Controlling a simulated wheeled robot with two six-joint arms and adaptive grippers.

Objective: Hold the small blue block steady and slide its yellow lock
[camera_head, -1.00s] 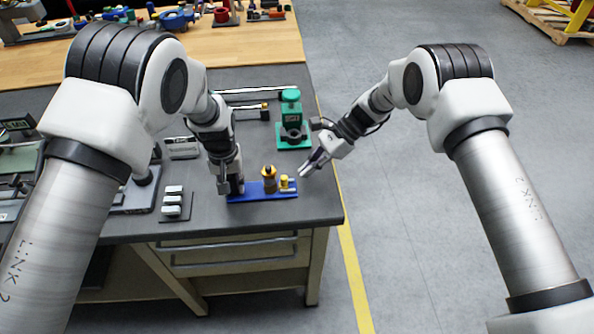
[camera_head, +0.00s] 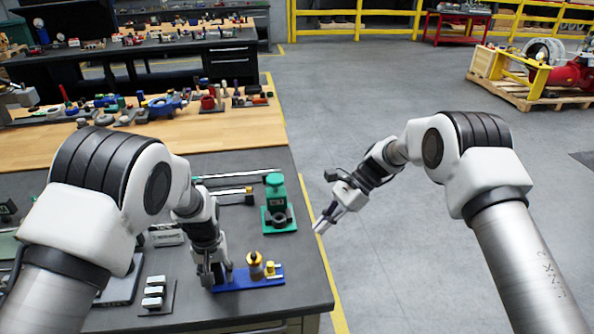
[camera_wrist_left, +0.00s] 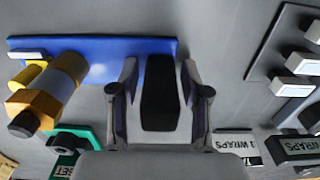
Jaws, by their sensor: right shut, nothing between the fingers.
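The small blue block (camera_head: 240,280) lies flat near the table's right front corner. It carries a brass cylinder (camera_head: 255,268) and, right of that, a small yellow piece (camera_head: 270,267), likely its lock. My left gripper (camera_head: 212,282) points down at the block's left end. In the left wrist view its fingers (camera_wrist_left: 158,78) stand apart around a dark upright part (camera_wrist_left: 160,95) beside the blue block (camera_wrist_left: 135,52); contact is unclear. There the brass cylinder (camera_wrist_left: 60,80) partly hides the yellow piece (camera_wrist_left: 30,75). My right gripper (camera_head: 325,222) is shut and empty, above and right of the block, apart from it.
A green device (camera_head: 278,205) stands behind the block. White blocks on a dark plate (camera_head: 155,293) lie left of my left gripper. A wooden bench (camera_head: 215,135) with several parts is behind. Right of the table edge is open floor.

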